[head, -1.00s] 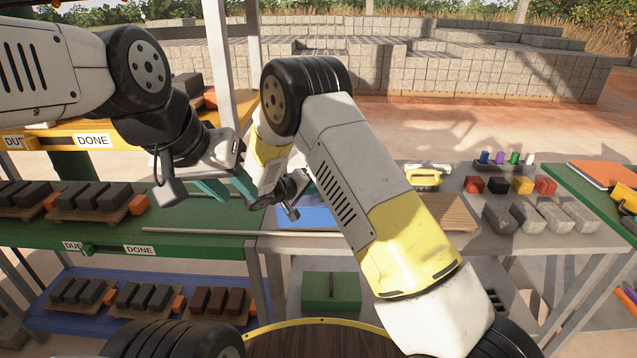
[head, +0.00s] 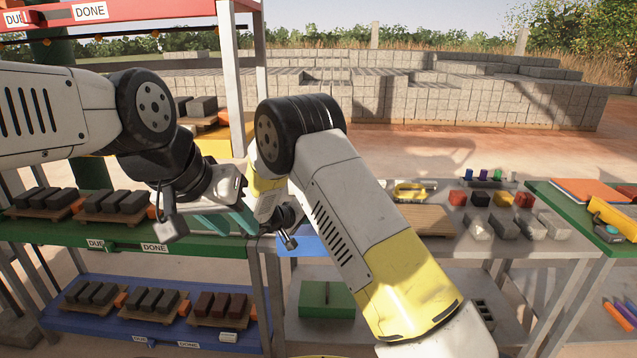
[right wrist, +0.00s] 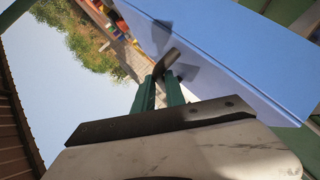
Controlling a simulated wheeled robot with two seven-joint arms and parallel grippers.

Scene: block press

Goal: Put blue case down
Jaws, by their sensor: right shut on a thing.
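The blue case (right wrist: 235,50) fills the upper right of the right wrist view as a flat blue panel with a dark handle (right wrist: 166,64). My right gripper (right wrist: 163,78) has its green fingers shut on that handle. In the head view, part of the blue case (head: 308,246) shows beside and behind my right forearm, at the left end of the grey table (head: 520,245). I cannot tell whether it touches the table. My left gripper (head: 228,222) has its teal fingers apart and empty, above the green shelf beside the table.
A wooden slatted board (head: 428,220), a yellow-handled tool (head: 410,190), small coloured blocks and grey stones occupy the table. The green shelf (head: 60,235) at left holds dark bricks. A green box (head: 327,299) sits on the lower shelf. My right forearm hides part of the table.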

